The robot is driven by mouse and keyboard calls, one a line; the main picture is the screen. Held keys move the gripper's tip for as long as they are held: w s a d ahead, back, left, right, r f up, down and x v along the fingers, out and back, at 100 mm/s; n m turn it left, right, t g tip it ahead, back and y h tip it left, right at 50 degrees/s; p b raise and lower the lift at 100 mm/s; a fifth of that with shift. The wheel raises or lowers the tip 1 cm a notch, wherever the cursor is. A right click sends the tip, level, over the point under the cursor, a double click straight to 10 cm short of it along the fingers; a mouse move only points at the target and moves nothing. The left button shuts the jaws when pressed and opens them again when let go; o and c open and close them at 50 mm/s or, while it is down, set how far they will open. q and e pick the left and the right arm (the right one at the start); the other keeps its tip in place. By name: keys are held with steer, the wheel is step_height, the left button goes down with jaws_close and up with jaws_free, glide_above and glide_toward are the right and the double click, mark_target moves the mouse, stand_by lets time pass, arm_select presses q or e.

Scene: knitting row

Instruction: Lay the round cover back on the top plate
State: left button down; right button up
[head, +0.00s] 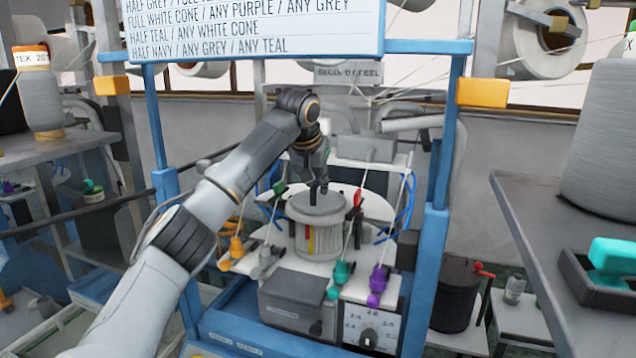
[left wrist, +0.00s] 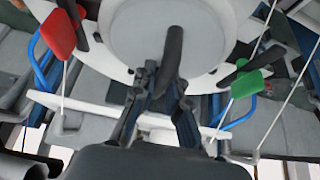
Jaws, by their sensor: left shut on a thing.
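The round cover (head: 322,207) is a grey disc over the ribbed cylinder (head: 322,240) in the middle of the knitting machine. The white top plate (head: 378,208) shows around and behind it. My left gripper (head: 319,188) reaches down from above and is shut on the cover's upright dark handle. In the left wrist view the cover (left wrist: 140,35) fills the top middle, with the handle (left wrist: 174,55) at my left gripper's fingers (left wrist: 168,90). The cover looks level and close over the cylinder; I cannot tell whether it touches. My right gripper is not in view.
A red paddle (head: 357,197) and a green paddle (head: 279,188) stand beside the cover. Teal (head: 341,273) and purple (head: 377,280) yarn guides stand at the front. Blue posts (head: 436,240) frame the machine. Thin yarns run down around it.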

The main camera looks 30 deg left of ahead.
mark_target(316, 183)
arm_select(q)
steer(key=c, duration=1.4)
jaws_free()
steer(key=shift+d+f, duration=0.1)
steer(key=shift+o, duration=0.2)
steer(key=s+r+b, duration=0.1)
steer(key=b, duration=0.1)
steer(key=s+r+b, duration=0.1)
steer(key=b, duration=0.1)
steer(key=shift+s+d, duration=0.3)
steer(key=s+d+b, duration=0.2)
steer(key=s+b, duration=0.2)
steer(key=s, duration=0.6)
steer(key=shift+s+d+r, duration=0.3)
steer(key=shift+r, duration=0.15)
